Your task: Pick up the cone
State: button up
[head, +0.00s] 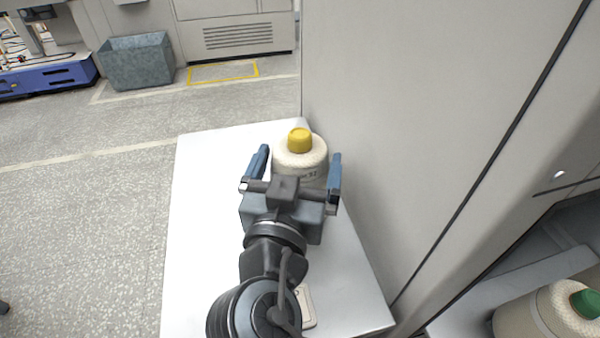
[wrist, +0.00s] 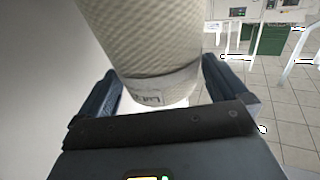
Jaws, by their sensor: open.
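The cone (head: 312,151) is a cream yarn bobbin with a yellow top, standing on a white table (head: 215,190) close to a grey panel. In the wrist view the cone (wrist: 150,55) fills the upper middle, with a printed label low on its side. My gripper (head: 300,168) is open, with one blue finger to the left of the cone and one to the right. In the wrist view my gripper (wrist: 160,90) also shows a finger on each side, with gaps to the cone. The cone's lower part is partly hidden by my gripper in the head view.
A tall grey panel (head: 400,120) stands right along the table. Another cone with a green top (head: 570,310) sits in a recess at the lower right. A small pale object (head: 306,306) lies on the table beside my arm. The table's left side is bare.

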jog(key=shift+w+d, duration=0.15)
jog(key=shift+w, duration=0.95)
jog(key=c, duration=1.4)
jog(key=shift+r, duration=0.1)
notch_tip(320, 180, up, 10)
jog(key=shift+f, duration=0.1)
notch_tip(320, 180, up, 20)
jog(key=p, duration=1.3)
